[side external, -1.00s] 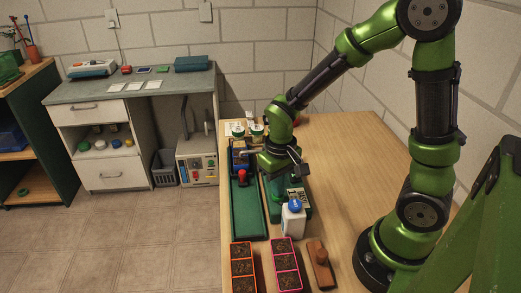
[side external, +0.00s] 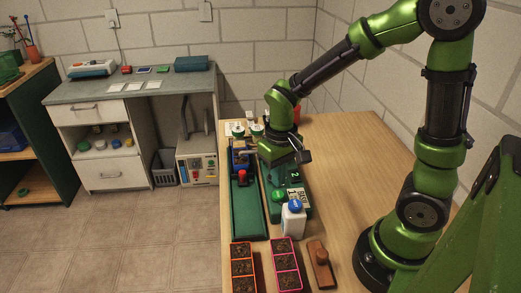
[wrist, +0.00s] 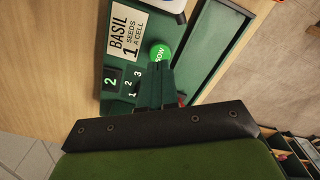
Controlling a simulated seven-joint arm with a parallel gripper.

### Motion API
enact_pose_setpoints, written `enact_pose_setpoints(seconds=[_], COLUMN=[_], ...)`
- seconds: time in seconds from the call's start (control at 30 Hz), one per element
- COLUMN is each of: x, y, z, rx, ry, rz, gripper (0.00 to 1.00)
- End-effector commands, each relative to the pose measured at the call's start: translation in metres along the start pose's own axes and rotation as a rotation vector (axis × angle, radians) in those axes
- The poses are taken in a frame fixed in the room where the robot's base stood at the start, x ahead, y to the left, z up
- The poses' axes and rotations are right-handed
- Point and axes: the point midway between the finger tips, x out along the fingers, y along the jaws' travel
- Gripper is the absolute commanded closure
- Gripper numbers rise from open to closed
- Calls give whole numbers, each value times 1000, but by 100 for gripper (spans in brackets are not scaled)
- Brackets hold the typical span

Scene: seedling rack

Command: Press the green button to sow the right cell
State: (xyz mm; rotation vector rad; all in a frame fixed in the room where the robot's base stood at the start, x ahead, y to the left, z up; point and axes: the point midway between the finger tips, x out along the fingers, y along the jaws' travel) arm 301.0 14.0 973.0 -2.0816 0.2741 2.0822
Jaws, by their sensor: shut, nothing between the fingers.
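The green button (side external: 278,195), marked SOW in the wrist view (wrist: 158,53), sits on a dark green seeder panel (side external: 306,208). The panel carries a BASIL card (wrist: 124,36) reading 1 seed a cell, a display (wrist: 111,82) showing 2, and the marks 1, 2, 3. My gripper (wrist: 155,92) is shut and empty. Its fingers reach toward the lower edge of the button in the wrist view; I cannot tell whether they touch it. In the side view the fingertips are hard to make out. An orange tray (side external: 231,268) and a pink tray (side external: 298,265) hold dark soil in their cells.
A green channel (side external: 247,215) with a red knob (side external: 243,174) runs left of the panel. A white bottle with a blue cap (side external: 293,222) stands in front of the panel. A wooden block (side external: 320,265) lies right of the pink tray. The table's right side is clear.

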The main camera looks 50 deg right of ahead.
Motion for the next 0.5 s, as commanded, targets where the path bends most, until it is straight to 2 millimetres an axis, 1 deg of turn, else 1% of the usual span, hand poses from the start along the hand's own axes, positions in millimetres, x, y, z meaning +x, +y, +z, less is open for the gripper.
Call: enact_pose_setpoints(seconds=[0.3,0.5], x=[-26,-36], y=[0,0], z=[-1,0], rx=[0,-1], ry=[3,1], rz=[-1,0], gripper=[100,100])
